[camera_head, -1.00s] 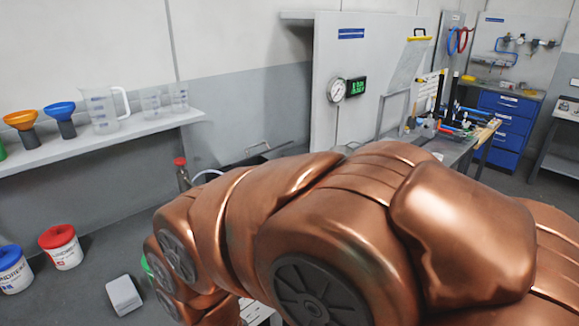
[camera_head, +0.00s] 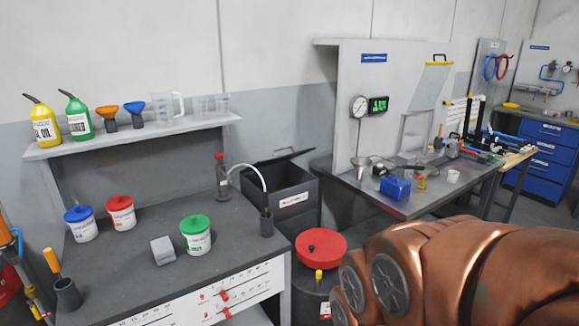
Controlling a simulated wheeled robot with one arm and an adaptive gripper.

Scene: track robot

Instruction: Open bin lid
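A dark grey bin (camera_head: 293,201) with a white label on its front stands beyond the right end of the grey bench. Its dark lid (camera_head: 279,157) is raised at a slant, leaving a gap at the top. The task's bin could be either one; I cannot tell which. My copper-coloured arm fills the lower right and covers part of the floor by the drum. My gripper is not in view.
The grey bench (camera_head: 130,265) holds tubs with blue, red and green lids, a grey block (camera_head: 163,250) and a pump with a hose (camera_head: 222,178). A shelf (camera_head: 140,132) with jugs and funnels is above. A cluttered metal table (camera_head: 400,205) is right of the bin.

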